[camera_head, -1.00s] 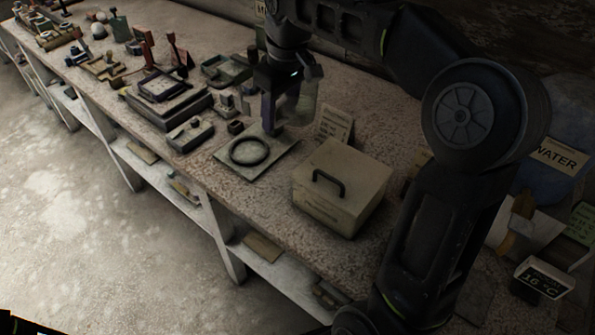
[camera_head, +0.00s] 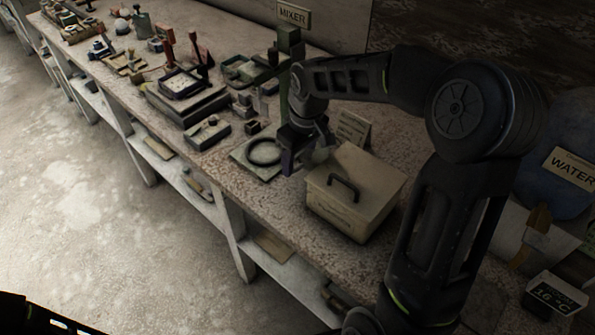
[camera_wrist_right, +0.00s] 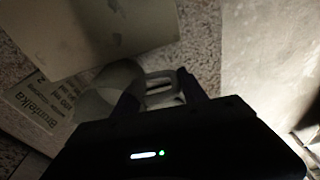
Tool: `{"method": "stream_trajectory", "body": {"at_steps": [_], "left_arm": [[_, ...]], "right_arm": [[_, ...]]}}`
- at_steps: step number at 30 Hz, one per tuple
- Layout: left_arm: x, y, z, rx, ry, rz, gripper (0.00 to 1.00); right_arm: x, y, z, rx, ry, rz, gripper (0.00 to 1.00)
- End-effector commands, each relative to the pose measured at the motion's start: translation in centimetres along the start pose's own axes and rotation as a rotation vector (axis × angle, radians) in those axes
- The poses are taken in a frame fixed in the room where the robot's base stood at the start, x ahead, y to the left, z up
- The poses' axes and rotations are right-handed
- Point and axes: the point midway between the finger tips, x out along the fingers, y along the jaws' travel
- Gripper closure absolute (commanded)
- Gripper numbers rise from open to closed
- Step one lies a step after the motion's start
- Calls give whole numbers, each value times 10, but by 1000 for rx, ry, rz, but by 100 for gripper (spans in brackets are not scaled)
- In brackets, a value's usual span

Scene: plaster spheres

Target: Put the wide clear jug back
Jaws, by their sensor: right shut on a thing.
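The wide clear jug (camera_head: 322,152) is faint and partly hidden by my right gripper (camera_head: 302,152) in the head view. The gripper is shut on its handle. In the right wrist view the fingers (camera_wrist_right: 160,92) stand either side of the handle, and the see-through jug (camera_wrist_right: 108,84) is left of them. The jug is between the square plate (camera_head: 240,156) with a dark ring (camera_head: 282,152) and the lidded box (camera_head: 378,186). I cannot tell whether it touches the bench. My left gripper is not in view.
A printed card (camera_head: 352,128) stands behind the box; it also shows in the wrist view (camera_wrist_right: 38,102). A green post with a MIXER sign (camera_head: 293,17) rises behind my arm. Trays and tools crowd the bench to the left. The bench's front strip (camera_head: 275,208) is bare.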

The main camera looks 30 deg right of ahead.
Motion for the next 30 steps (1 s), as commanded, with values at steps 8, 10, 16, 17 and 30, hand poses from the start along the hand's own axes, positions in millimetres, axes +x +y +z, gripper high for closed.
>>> {"method": "stream_trajectory", "body": {"at_steps": [8, 10, 16, 17, 30], "left_arm": [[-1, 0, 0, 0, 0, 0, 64], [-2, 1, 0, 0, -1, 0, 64], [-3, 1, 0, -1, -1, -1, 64], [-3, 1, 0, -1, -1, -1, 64], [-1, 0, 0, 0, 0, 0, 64]], "right_arm": [[15, 0, 3, 0, -1, -2, 100], [27, 0, 4, 1, -2, -2, 100], [44, 0, 7, 1, 1, 0, 100], [44, 0, 6, 1, 2, 0, 100], [46, 0, 7, 0, 0, -1, 40]]}}
